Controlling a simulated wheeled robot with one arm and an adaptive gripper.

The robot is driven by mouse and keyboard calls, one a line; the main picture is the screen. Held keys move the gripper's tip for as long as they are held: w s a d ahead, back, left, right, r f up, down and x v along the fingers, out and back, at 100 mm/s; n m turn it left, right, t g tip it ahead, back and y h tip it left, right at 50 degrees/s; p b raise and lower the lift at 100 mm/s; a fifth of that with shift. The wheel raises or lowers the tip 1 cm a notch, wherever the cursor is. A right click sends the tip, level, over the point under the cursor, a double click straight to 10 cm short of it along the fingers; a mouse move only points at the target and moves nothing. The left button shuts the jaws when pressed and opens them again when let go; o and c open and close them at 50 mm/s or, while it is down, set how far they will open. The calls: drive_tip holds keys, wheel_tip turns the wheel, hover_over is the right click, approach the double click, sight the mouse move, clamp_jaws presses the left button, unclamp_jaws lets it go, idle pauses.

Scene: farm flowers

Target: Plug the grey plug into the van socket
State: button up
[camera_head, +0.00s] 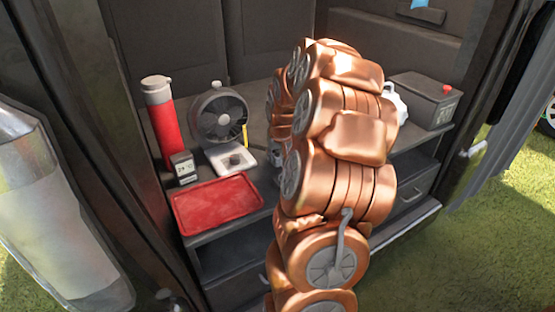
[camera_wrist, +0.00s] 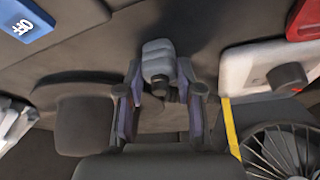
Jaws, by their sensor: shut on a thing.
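The grey plug (camera_wrist: 160,62) is between the two fingers of my gripper (camera_wrist: 160,88) in the wrist view. My gripper is shut on it, with the plug's pale ribbed body towards the top of the picture and a darker end below. The plug appears to be above a dark surface. In the head view my copper arm hides my gripper and the plug. I cannot make out the van socket in either view; a dark rounded block (camera_wrist: 85,125) lies left of the gripper in the wrist view, but I cannot tell what it is.
A fan (camera_head: 219,116) on a white base (camera_head: 230,160), a red flask (camera_head: 163,122), a small grey box (camera_head: 184,168) and a red tray (camera_head: 217,203) stand left of my arm. A dark box (camera_head: 425,98) stands right. A blue block (camera_wrist: 24,20) shows in the wrist view.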

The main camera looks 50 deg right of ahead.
drive_tip(key=c, duration=0.4)
drive_tip(key=shift+o, duration=0.2)
drive_tip(key=shift+r, duration=1.9)
drive_tip(key=s+a, duration=0.2)
drive_tip(key=a, duration=0.2)
drive_tip(key=s+a, duration=0.3)
drive_tip(key=a, duration=0.2)
drive_tip(key=s+a+r, duration=0.1)
drive_tip(key=s+a, duration=0.1)
drive_tip(key=a, duration=0.3)
drive_tip(key=shift+s+a+r, duration=0.1)
drive_tip(key=shift+s, duration=0.05)
drive_tip(key=shift+r, duration=0.1)
drive_tip(key=shift+w+r, duration=0.15)
drive_tip(key=shift+w, duration=0.2)
drive_tip(key=w+d+r+n+y+p, duration=0.1)
drive_tip(key=w+d+r+n+p, duration=0.2)
drive_tip(key=w+d+r, duration=0.3)
drive_tip(key=n+p, duration=0.1)
drive_tip(key=n, duration=0.1)
hover_over(277, 152)
drive_tip(key=w+d, duration=0.2)
drive_tip(key=shift+d+f+t+y, duration=0.1)
drive_tip(key=shift+f+t+y, duration=0.2)
drive_tip(key=shift+f+y, duration=0.15)
